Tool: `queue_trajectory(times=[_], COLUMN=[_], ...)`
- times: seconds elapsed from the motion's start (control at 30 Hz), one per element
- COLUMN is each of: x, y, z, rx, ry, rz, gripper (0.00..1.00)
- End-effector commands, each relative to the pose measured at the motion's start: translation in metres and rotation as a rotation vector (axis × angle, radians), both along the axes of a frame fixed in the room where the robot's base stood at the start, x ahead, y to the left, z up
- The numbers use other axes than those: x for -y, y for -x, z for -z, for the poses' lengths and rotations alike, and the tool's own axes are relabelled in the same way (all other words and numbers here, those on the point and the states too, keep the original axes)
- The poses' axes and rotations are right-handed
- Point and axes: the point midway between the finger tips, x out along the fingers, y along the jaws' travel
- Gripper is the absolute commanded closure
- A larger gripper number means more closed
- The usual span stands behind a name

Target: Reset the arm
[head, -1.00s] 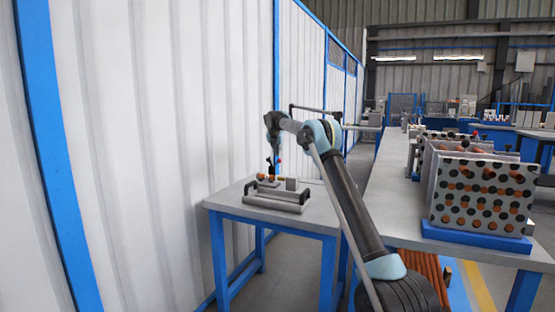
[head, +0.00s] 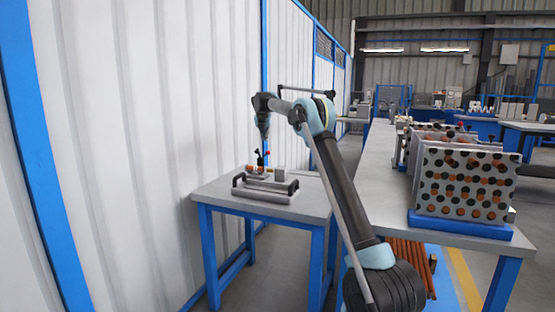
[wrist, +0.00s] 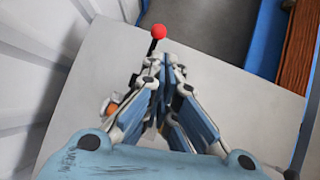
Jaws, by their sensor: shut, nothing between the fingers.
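My arm reaches up from the lower right of the head view and bends over the small table. My gripper (wrist: 160,75) points down in the wrist view, its fingers drawn together with nothing between them. In the head view my gripper (head: 264,138) hangs above the fixture (head: 265,188) on the small table, apart from it. A red ball knob (wrist: 158,31) shows just beyond the fingertips in the wrist view. An orange part (wrist: 113,98) is partly hidden behind the left finger.
The small blue-legged table (head: 310,205) stands against the white corrugated wall (head: 130,140). A long bench (head: 380,175) on the right carries perforated plates (head: 465,185) with orange and black holes. Copper-coloured tubes (head: 411,262) lie below it.

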Motion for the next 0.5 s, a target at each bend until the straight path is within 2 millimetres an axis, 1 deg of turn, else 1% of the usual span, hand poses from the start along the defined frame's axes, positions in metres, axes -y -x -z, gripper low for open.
queue_trajectory(times=[0.17, 0.27, 0.5], x=[0.034, 0.058, 0.112], y=[0.026, 0.046, 0.100], z=[-0.020, -0.031, -0.053], rx=[-0.020, -0.034, -0.064], ry=[-0.080, -0.137, -0.272], rz=[0.126, 0.220, 0.443], gripper=[1.00, 1.00, 1.00])
